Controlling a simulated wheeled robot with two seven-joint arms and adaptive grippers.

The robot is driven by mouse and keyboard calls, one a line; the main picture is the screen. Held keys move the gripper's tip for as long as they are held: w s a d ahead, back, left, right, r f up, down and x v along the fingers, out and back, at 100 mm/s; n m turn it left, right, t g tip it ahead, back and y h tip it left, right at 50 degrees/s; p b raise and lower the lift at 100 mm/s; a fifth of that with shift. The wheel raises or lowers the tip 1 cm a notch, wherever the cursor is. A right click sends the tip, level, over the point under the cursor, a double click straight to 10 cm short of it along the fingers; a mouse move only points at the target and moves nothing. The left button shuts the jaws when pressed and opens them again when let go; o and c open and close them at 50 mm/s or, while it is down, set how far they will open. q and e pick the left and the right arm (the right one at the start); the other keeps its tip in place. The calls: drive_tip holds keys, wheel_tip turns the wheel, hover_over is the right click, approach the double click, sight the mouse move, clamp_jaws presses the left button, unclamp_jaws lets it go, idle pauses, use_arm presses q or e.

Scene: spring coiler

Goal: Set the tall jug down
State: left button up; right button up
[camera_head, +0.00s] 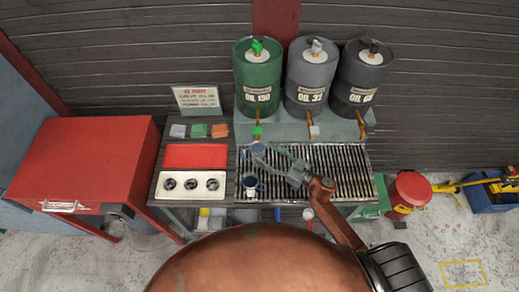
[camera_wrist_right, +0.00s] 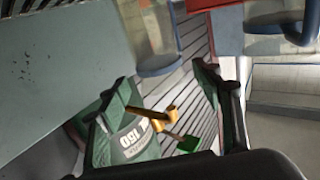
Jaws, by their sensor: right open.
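A blue-grey jug (camera_head: 257,149), which looks like the tall jug, stands at the left end of the slatted drip grate (camera_head: 345,172), below the green drum's tap. In the right wrist view a blue-grey jug (camera_wrist_right: 160,62) is on the slats, beyond my fingertips. My right gripper (camera_head: 277,156) reaches in from the right, close beside the jug. In the wrist view its fingers (camera_wrist_right: 165,85) are spread apart with nothing held between them. Whether a finger touches the jug is not clear. My left gripper is out of view.
The green drum (camera_head: 258,80), grey drum (camera_head: 311,78) and black drum (camera_head: 361,78) have taps over the grate. A red tray (camera_head: 195,156) lies to the left. The grate's right part is clear.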

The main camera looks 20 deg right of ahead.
drive_tip(key=v, duration=0.6)
drive_tip(key=shift+s+d, duration=0.25)
drive_tip(key=shift+s, duration=0.05)
drive_tip(key=shift+c, duration=0.5)
idle(1.4)
